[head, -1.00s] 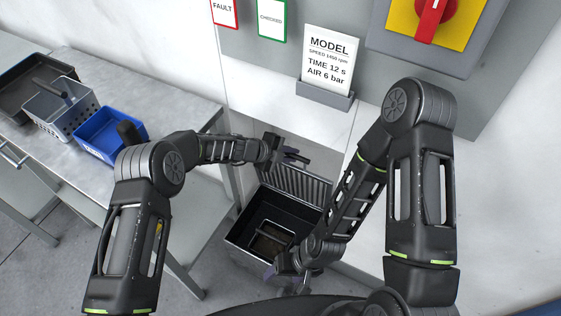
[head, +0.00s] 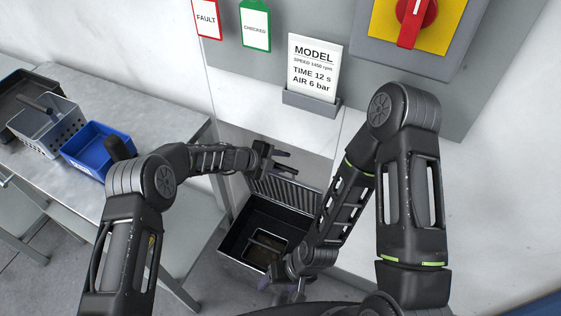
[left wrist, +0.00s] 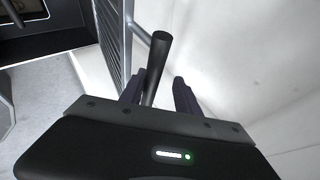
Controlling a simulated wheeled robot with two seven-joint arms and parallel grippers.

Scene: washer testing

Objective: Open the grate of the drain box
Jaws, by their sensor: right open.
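The black drain box (head: 231,243) stands open on the floor below the machine front. Its slatted grate (head: 287,194) is raised and leans up at the back of the box. My left gripper (head: 277,161) is at the upper edge of the grate. In the left wrist view a dark round handle bar (left wrist: 157,66) stands between the spread fingers of my left gripper (left wrist: 158,92), nearer the left finger, with a gap on the right. Part of the grate (left wrist: 114,42) shows beside it. My right gripper (head: 284,287) is open and low at the front of the box, partly hidden by its arm.
A metal table (head: 165,121) at left carries a blue bin (head: 84,158), a grey perforated basket (head: 62,139) and a dark tray (head: 14,92). The machine wall holds a model sign (head: 315,70) and a red switch (head: 412,20). Some floor is clear left of the box.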

